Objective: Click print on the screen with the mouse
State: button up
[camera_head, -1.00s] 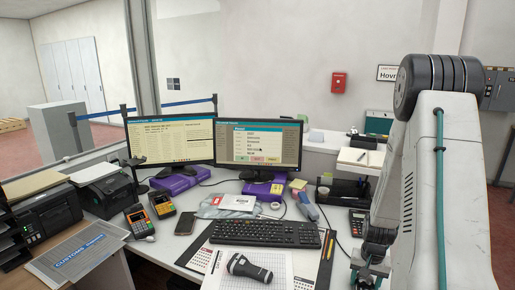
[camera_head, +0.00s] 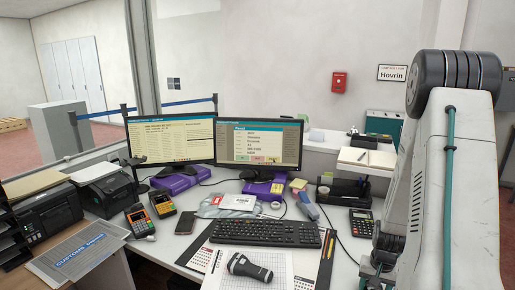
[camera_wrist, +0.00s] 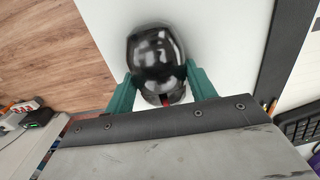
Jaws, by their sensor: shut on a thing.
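The right monitor (camera_head: 258,142) shows a dialog with several text rows and a row of green, pink and yellow buttons along its bottom. The button labels are too small to read, and I cannot make out a pointer. In the wrist view a glossy black rounded mouse (camera_wrist: 157,55) sits between the green fingers of my gripper (camera_wrist: 160,92), one finger on each side. My gripper is shut on the mouse, over a pale surface. In the head view my arm hides the mouse, and the fingertips do not show clearly.
A calculator (camera_head: 361,223) is beside my arm. The left monitor (camera_head: 172,140) shows a list.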

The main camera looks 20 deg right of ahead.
dwell(0.4)
jog(key=o, duration=1.1)
jog(key=shift+r, duration=0.1)
notch_tip(320, 180, up, 8)
jog(key=shift+f, duration=0.2)
